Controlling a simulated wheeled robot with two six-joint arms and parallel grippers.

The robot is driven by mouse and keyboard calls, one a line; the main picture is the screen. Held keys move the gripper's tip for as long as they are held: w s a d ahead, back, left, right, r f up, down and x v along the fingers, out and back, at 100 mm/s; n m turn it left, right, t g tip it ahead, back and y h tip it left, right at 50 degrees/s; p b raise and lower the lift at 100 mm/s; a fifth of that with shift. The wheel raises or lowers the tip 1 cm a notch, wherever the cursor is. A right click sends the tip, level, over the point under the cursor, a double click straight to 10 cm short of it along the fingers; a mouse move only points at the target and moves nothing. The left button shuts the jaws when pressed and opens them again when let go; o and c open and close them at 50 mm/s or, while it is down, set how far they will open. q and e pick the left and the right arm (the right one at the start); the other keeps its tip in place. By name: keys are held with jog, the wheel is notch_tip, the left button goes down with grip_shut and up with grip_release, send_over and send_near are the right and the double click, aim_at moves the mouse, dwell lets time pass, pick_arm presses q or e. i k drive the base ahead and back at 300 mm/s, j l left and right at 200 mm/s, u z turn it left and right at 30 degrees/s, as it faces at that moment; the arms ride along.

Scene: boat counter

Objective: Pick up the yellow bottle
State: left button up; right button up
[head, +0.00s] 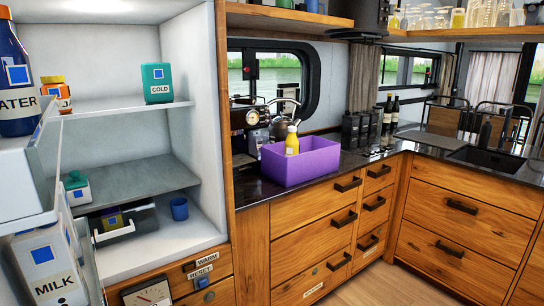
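A yellow bottle (292,141) with a pale cap stands upright in a purple open-topped box (300,166). Its lower part is hidden by the box's front wall. The box sits on the dark counter (262,190), near its front left end. Neither of my grippers shows in the head view.
Behind the box are a coffee machine (247,127) and kettle (284,112).

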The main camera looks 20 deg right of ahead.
aim_at(291, 147)
jog(key=i+l, duration=0.15)
jog(key=l, duration=0.25)
jog(key=i+l+u, duration=0.1)
jog(key=l, duration=0.25)
jog(key=i+l, duration=0.1)
jog(key=l, duration=0.3)
jog(key=i+l+u, duration=0.1)
jog(key=l, duration=0.3)
jog(key=i+l, duration=0.15)
jog(key=l, duration=0.25)
jog(key=i+l, duration=0.1)
jog(key=l, duration=0.3)
jog(key=u, duration=0.05)
